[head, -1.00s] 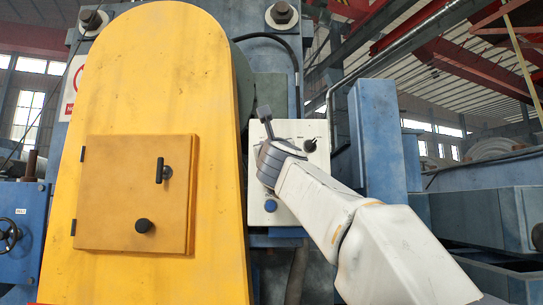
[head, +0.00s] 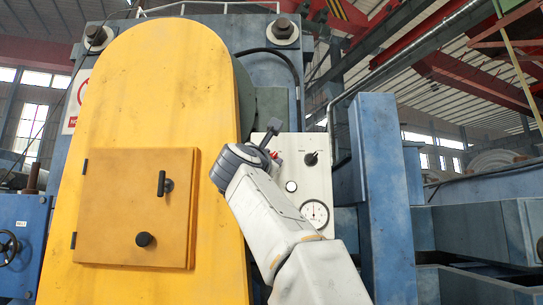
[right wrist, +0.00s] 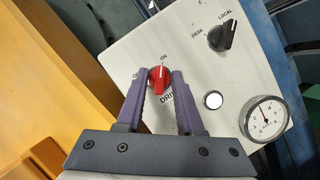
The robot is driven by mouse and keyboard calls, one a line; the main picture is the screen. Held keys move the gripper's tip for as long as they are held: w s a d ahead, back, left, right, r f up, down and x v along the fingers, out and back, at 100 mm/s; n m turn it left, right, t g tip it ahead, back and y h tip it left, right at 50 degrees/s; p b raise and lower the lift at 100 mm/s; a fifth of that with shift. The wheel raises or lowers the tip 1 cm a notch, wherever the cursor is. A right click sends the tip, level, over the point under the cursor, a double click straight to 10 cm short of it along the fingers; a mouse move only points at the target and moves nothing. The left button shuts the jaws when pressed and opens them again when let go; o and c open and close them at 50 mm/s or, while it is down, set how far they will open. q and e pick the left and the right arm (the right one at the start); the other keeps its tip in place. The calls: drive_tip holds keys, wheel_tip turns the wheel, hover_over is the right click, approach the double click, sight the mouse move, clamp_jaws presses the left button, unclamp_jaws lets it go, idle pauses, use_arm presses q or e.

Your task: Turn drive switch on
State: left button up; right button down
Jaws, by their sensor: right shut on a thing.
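The drive switch (right wrist: 160,80) is a red knob on a pale control panel, with "ON" printed above it and a partly hidden label below. A light mark on the knob points roughly up toward "ON" in the right wrist view. My right gripper (right wrist: 158,76) is shut on the knob, one finger on each side. In the head view my right gripper (head: 272,140) is at the panel's left part, and a bit of the red switch (head: 277,155) shows beside it. The left gripper is not in view.
The panel (head: 322,182) also carries a black selector knob (right wrist: 228,36) marked "LOCAL", a round white button (right wrist: 212,100) and a dial gauge (right wrist: 265,118). A large yellow housing (head: 140,100) stands close at left. A blue post (head: 380,190) stands to the right.

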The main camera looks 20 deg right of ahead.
drive_tip(key=shift+m+g, duration=0.3)
drive_tip(key=shift+m, duration=0.5)
drive_tip(key=shift+h, duration=0.3)
drive_tip(key=c, duration=0.9)
unclamp_jaws()
drive_tip(key=b+v, duration=0.5)
drive_tip(key=v, duration=0.5)
drive_tip(key=shift+s+a, duration=0.15)
drive_tip(key=shift+s, duration=0.05)
